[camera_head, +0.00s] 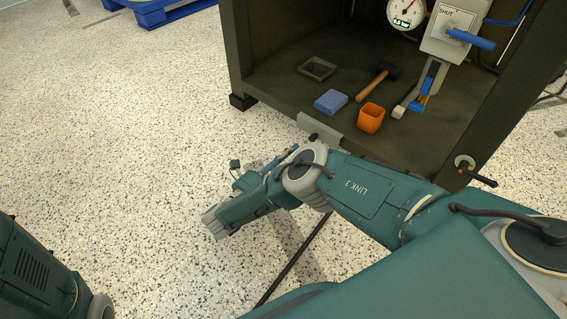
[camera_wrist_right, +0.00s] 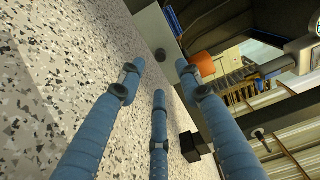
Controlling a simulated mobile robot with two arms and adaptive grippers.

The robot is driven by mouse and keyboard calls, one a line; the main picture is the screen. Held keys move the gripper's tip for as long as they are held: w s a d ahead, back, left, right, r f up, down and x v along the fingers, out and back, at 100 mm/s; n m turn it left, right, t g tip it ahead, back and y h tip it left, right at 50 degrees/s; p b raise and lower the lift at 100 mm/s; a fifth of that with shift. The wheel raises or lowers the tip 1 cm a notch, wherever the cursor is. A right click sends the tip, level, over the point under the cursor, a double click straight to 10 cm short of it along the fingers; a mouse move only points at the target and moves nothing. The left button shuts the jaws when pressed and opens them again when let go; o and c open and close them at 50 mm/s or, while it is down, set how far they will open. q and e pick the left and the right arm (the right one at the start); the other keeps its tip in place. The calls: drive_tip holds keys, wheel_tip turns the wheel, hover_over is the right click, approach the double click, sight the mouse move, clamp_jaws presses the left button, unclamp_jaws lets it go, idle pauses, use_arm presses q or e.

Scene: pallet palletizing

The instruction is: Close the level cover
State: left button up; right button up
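A pale grey box (camera_head: 453,30) marked "SHUT", with a blue handle (camera_head: 470,39), is mounted in the dark cabinet at the upper right; it may be the level cover, but I cannot tell for sure. A round gauge (camera_head: 406,19) is beside it. My right gripper (camera_head: 262,168) is outside the cabinet, below and left of the box and well apart from it. In the right wrist view its blue fingers (camera_wrist_right: 160,72) are spread with nothing between them. My left arm shows at the lower left, but its gripper is out of view.
A light plate (camera_head: 320,128) hangs at the front edge.

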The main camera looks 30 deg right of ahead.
drive_tip(key=shift+v, duration=1.9)
